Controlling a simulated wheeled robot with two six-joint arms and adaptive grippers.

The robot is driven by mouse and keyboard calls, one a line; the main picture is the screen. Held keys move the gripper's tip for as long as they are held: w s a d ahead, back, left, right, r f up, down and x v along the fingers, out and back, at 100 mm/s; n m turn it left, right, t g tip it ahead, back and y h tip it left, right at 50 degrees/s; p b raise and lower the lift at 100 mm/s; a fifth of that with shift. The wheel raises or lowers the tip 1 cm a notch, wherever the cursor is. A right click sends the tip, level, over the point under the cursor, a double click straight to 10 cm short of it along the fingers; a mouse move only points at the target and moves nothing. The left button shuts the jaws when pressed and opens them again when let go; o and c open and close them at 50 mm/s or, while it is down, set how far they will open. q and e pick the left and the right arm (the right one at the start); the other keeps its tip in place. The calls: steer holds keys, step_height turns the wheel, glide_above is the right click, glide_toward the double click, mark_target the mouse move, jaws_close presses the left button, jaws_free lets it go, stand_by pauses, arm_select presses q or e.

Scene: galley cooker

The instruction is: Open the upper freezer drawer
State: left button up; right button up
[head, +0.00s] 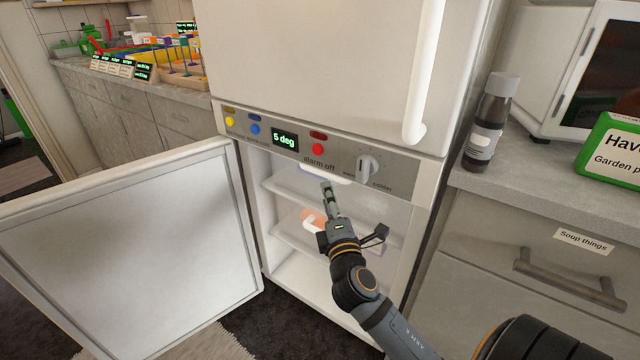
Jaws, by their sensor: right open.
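The freezer compartment (300,266) is the lower part of a white fridge-freezer, and its door (130,250) stands wide open to the left. The upper freezer drawer (287,190) shows as a pale front just below the control panel. A whitish bar, perhaps its handle, lies near my fingertip. My right gripper (356,212) is open in front of the compartment, one finger pointing up at the upper drawer and the other out to the right. It hides part of the drawer; I cannot tell whether it touches. My left gripper is not in view.
The control panel (300,148) has coloured buttons, a "5 deg" display and a dial. The closed upper door (330,60) has a long white handle (424,75). A bottle (488,125) and a green box (612,150) stand on the right counter, above a drawer handle (570,278).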

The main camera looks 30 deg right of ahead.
mark_target(320, 172)
steer(key=x, duration=1)
steer(key=shift+w+d+b, duration=0.1)
steer(key=shift+w+b, duration=0.1)
steer(key=shift+b, duration=0.1)
jaws_close()
